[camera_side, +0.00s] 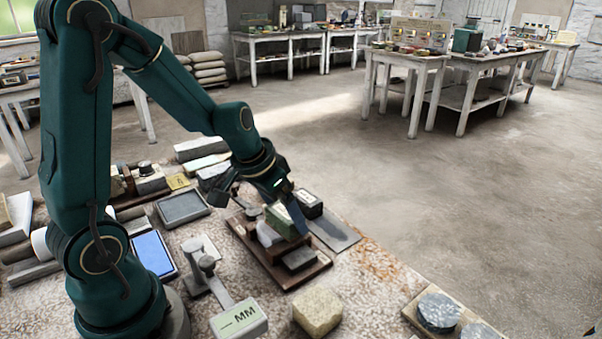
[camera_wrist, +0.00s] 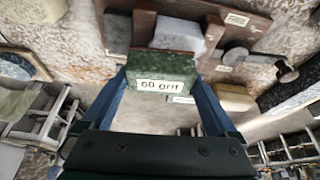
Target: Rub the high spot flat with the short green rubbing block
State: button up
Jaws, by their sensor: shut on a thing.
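A green rubbing block (camera_side: 280,222) is at the wooden rack (camera_side: 283,280). In the wrist view the same block (camera_wrist: 163,67) shows a white label reading "60 grit". My gripper (camera_side: 290,216) is shut on the green block, with one blue finger on each side of it in the wrist view. I cannot tell whether the block still touches the rack. A pale block (camera_side: 267,235) and a grey block (camera_side: 299,258) are beside it in the rack. I cannot make out a high spot or a plaster sphere in either view.
A dark block with a white label (camera_side: 309,204) stands close behind my gripper. A grey stand labelled MM (camera_side: 240,318), a tan block (camera_side: 318,310) and a board with grey round pieces (camera_side: 438,312) are nearer. A blue pad (camera_side: 152,254) lies left.

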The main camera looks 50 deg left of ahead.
jog(key=shift+s+a+f, duration=0.1)
jog(key=shift+a, duration=1.15)
jog(key=shift+d+r, duration=0.2)
jog(key=shift+d, duration=2.05)
jog(key=shift+w, duration=0.2)
jog(key=shift+s+a+r, duration=0.1)
jog(key=shift+a+r, duration=0.25)
jog(key=shift+a, duration=0.25)
jog(key=shift+a+r, duration=0.35)
jog(key=shift+a, duration=0.2)
jog(key=shift+r, duration=0.1)
jog(key=shift+r, duration=1.15)
jog(key=shift+r, duration=0.1)
